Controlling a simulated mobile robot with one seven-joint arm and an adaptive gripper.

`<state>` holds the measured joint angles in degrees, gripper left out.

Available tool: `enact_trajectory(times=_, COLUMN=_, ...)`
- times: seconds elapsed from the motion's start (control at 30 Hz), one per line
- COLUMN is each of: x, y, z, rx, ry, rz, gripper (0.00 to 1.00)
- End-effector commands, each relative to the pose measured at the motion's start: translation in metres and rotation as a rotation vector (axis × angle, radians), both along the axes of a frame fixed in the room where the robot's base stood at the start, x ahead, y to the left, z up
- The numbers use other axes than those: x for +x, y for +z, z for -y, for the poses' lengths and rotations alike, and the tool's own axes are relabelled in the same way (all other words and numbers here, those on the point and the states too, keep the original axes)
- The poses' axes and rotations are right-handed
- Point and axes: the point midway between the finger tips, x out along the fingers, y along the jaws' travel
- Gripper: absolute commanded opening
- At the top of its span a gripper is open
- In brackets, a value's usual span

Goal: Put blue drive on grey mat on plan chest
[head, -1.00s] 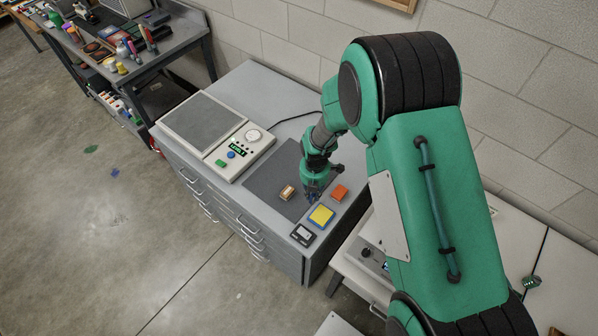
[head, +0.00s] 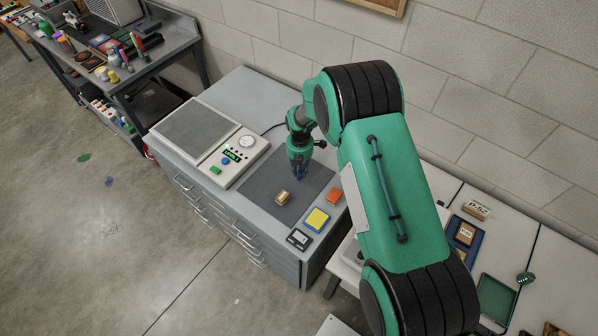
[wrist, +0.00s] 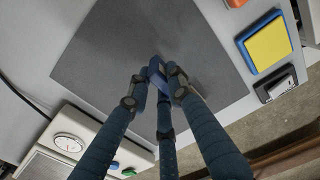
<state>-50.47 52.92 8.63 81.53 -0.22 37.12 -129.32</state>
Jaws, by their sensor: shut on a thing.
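My gripper (head: 299,176) is over the grey mat (head: 262,206), right of its middle. In the wrist view, the fingers of my gripper (wrist: 157,78) are closed around a small blue piece, the blue drive (wrist: 156,66), with the grey mat (wrist: 110,45) below. The fingers hide most of the drive, and its height above the mat is hard to tell. The mat lies flat on the grey plan chest (head: 255,88).
A small brown block (head: 283,197) lies on the mat near my gripper. Right of the mat are an orange block (head: 334,196), a yellow-topped blue pad (head: 317,219) and a small black device (head: 299,239). A control box (head: 232,157) stands left. The mat's back part is clear.

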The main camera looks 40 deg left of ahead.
Motion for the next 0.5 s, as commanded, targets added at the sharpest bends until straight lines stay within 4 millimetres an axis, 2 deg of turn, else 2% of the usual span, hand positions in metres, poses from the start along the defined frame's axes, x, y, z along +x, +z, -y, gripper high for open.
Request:
enact_trajectory(times=0.2, x=0.0102, y=-0.0009, z=-0.0116, rx=0.001, ry=0.000, rz=0.000, gripper=0.00)
enact_trajectory(times=0.5, x=0.0108, y=-0.0012, z=-0.0124, rx=0.000, ry=0.000, rz=0.000, gripper=0.00)
